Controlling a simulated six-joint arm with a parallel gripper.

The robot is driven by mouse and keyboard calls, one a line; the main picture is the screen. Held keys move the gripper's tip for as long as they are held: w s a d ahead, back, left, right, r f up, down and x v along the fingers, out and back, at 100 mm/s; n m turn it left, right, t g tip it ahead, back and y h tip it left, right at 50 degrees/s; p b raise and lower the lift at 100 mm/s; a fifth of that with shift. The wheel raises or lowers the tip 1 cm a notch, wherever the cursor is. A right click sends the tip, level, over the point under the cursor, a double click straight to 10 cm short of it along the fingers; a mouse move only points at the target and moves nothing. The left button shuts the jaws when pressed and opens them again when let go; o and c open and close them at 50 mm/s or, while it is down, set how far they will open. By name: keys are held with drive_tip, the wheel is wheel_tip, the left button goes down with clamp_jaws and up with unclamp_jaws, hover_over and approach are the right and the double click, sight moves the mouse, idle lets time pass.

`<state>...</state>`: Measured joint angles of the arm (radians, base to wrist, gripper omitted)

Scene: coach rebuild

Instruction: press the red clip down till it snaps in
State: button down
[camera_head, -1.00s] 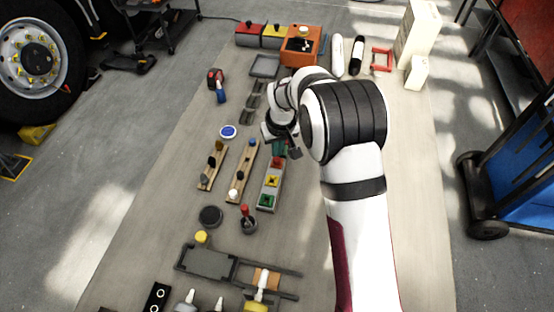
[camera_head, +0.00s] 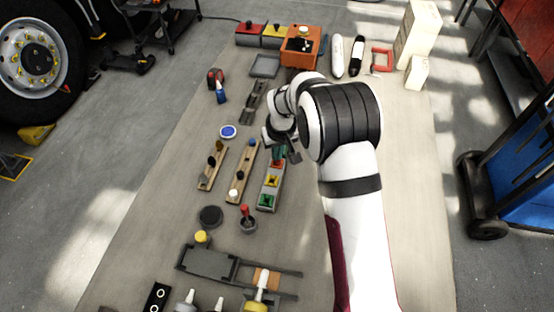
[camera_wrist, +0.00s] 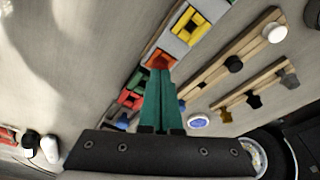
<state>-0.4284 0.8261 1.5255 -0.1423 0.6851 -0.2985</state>
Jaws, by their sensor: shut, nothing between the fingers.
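The red clip (camera_wrist: 160,59) sits in the end slot of a grey strip (camera_wrist: 173,46) that also holds a yellow clip (camera_wrist: 190,23) and a green one. In the head view the red clip (camera_head: 277,163) is at the strip's far end, partly hidden by my gripper (camera_head: 279,152). My gripper (camera_wrist: 160,72) is shut and empty, with its green fingertips right at the near edge of the red clip in the wrist view. I cannot tell whether they touch it.
Wooden strips with knobs (camera_head: 242,172) lie left of the clip strip. More coloured blocks (camera_wrist: 130,98) show beside my fingers in the wrist view. A cup with a red-topped stick (camera_head: 248,225) stands near the strip's near end. Bare table lies right of my arm.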

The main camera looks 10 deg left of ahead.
drive_tip(key=w+v, duration=0.1)
drive_tip(key=v, duration=0.6)
drive_tip(key=shift+a, duration=0.35)
drive_tip(key=shift+w, duration=0.1)
idle(0.5)
drive_tip(key=s+d+r+m+g, duration=0.1)
drive_tip(key=s+d+r+m, duration=0.2)
drive_tip(key=s+d+r, duration=0.4)
drive_tip(key=s+d+r+m, duration=0.3)
drive_tip(key=s+d+r, duration=0.1)
drive_tip(key=s+d, duration=0.4)
drive_tip(key=s+d+m, duration=0.1)
drive_tip(key=s+m, duration=0.1)
drive_tip(key=s, duration=0.7)
drive_tip(key=s+d+m+g, duration=0.1)
drive_tip(key=s+d+m, duration=0.1)
drive_tip(key=s, duration=0.7)
drive_tip(key=shift+f+m+y, duration=0.3)
drive_tip(key=shift+m, duration=0.5)
